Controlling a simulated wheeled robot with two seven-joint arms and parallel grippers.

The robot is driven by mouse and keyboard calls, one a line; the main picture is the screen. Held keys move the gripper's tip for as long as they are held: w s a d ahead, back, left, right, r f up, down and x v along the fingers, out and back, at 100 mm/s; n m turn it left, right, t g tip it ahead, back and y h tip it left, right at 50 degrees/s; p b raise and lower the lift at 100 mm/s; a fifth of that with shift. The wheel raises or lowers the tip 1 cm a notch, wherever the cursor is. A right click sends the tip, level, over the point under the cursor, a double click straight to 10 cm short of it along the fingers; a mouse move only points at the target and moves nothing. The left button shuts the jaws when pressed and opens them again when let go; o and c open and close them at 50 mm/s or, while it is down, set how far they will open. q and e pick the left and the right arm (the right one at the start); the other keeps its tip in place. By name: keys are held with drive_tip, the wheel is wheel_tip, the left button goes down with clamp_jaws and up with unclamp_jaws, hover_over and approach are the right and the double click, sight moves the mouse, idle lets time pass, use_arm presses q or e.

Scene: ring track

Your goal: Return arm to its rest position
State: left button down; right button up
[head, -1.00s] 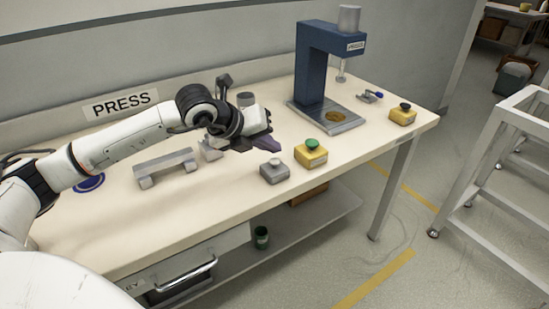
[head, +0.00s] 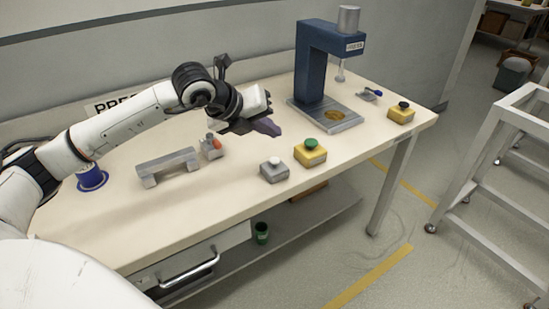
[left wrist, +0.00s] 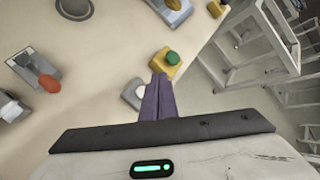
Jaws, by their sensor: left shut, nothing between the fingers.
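My left arm (head: 120,125) reaches in from the left over the pale workbench (head: 215,200). My left gripper (head: 266,127) is shut and empty, held above the bench. Its dark purple fingers lie together in the left wrist view (left wrist: 158,98). In the head view the fingertips are left of the yellow box with a green button (head: 310,152) and behind the grey box with a pale button (head: 274,169). My right gripper is not in view.
A blue press (head: 314,65) stands at the back right. A grey bracket (head: 167,165), a red-tipped clamp (head: 211,146) and a blue spool (head: 91,177) are on the left of the bench. A yellow box with a black button (head: 401,112) sits at the right end. A metal frame (head: 480,150) stands right.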

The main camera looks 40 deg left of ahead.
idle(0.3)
use_arm(q)
drive_tip(key=s+d+f+n+t+h, duration=0.15)
drive_tip(key=d+h, duration=0.25)
drive_tip(key=d, duration=0.4)
drive_tip(key=s+d+f+n+h, duration=0.2)
drive_tip(key=s+d+h, duration=0.15)
drive_tip(key=d, duration=0.45)
drive_tip(key=s+d+f+n+t+h, duration=0.15)
drive_tip(key=d+h, duration=0.25)
drive_tip(key=d, duration=0.4)
drive_tip(key=s+a+f+n+t+y, duration=0.1)
drive_tip(key=s+a+f+n+y, duration=0.15)
drive_tip(key=f+n, duration=0.3)
drive_tip(key=s+a+f+n+t+y, duration=0.1)
drive_tip(key=s+a+f+n+y, duration=0.1)
drive_tip(key=f+n+y, duration=0.3)
drive_tip(key=s+a+f+n+y, duration=0.2)
drive_tip(key=f+n, duration=0.4)
drive_tip(key=n, duration=0.1)
drive_tip(key=s+d+f+n+g+y, duration=0.1)
drive_tip(key=s+f+n+g, duration=0.3)
drive_tip(key=s+f, duration=0.8)
drive_tip(key=shift+s+d+g, duration=0.5)
drive_tip(key=shift+s+g, duration=0.2)
drive_tip(key=shift+s, duration=0.05)
drive_tip(key=shift+f+n, duration=0.1)
drive_tip(key=shift+n, duration=0.15)
